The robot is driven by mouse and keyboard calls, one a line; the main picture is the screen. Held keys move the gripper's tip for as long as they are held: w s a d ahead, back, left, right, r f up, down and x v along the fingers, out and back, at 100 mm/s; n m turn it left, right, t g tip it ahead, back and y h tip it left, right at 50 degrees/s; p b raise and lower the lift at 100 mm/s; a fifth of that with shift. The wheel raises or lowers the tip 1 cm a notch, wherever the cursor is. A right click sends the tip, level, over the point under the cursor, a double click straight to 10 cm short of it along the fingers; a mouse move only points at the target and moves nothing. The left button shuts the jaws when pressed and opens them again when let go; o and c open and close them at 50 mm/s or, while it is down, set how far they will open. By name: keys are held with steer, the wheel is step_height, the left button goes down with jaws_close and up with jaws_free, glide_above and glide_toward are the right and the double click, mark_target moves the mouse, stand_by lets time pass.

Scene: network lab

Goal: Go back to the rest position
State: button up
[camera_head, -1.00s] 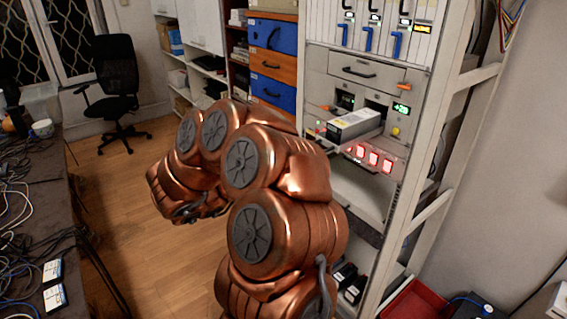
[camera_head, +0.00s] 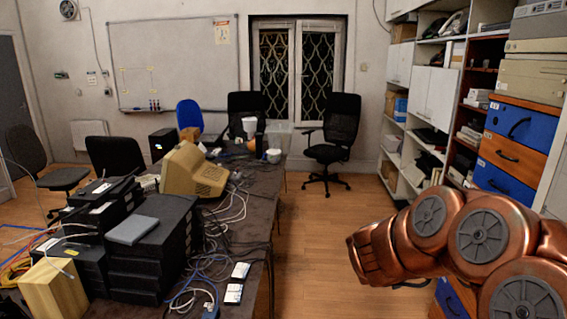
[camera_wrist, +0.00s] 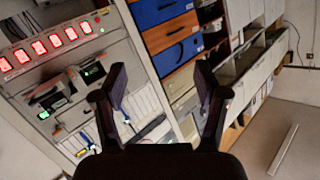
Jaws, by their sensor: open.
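My gripper (camera_wrist: 160,95) shows in the wrist view with its two dark fingers spread apart and nothing between them. Beyond the fingers are a rack (camera_wrist: 65,80) with red-lit switches at the left and blue and orange drawers in the middle. In the head view my copper arm is folded at the lower right, and the gripper's fingers are not visible there.
A long table (camera_head: 250,215) at the left carries black boxes (camera_head: 155,245), a beige monitor (camera_head: 195,172) and tangled cables. A black office chair (camera_head: 335,140) stands near the window. Shelving (camera_head: 430,90) and drawers (camera_head: 520,125) line the right. Wooden floor (camera_head: 312,240) lies open between.

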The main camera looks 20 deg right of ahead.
steer(key=w+a+r+n+t+y, duration=0.2)
steer(key=w+a+n+t+y, duration=0.25)
steer(key=w+a, duration=0.45)
steer(key=s+a+f+n+y, duration=0.2)
steer(key=a+n+y, duration=0.3)
steer(key=a, duration=0.8)
steer(key=s+a+f+n+y, duration=0.1)
steer(key=s+a+n+y, duration=0.25)
steer(key=a+y, duration=0.6)
steer(key=s+a+f+n+g+h, duration=0.1)
steer(key=s+a+f+n+g, duration=0.2)
steer(key=s, duration=0.5)
steer(key=s+a+f+n+g+h, duration=0.1)
steer(key=s+a+f+g, duration=0.3)
steer(key=s, duration=0.4)
steer(key=s+d+f+g+h, duration=0.1)
steer(key=s+d+g, duration=0.1)
steer(key=s, duration=0.6)
steer(key=s+d+g+h, duration=0.1)
steer(key=s+d+g, duration=0.2)
steer(key=s, duration=0.6)
steer(key=shift+f+n+h, duration=0.3)
steer(key=shift+f, duration=0.05)
steer(key=shift+c, duration=0.3)
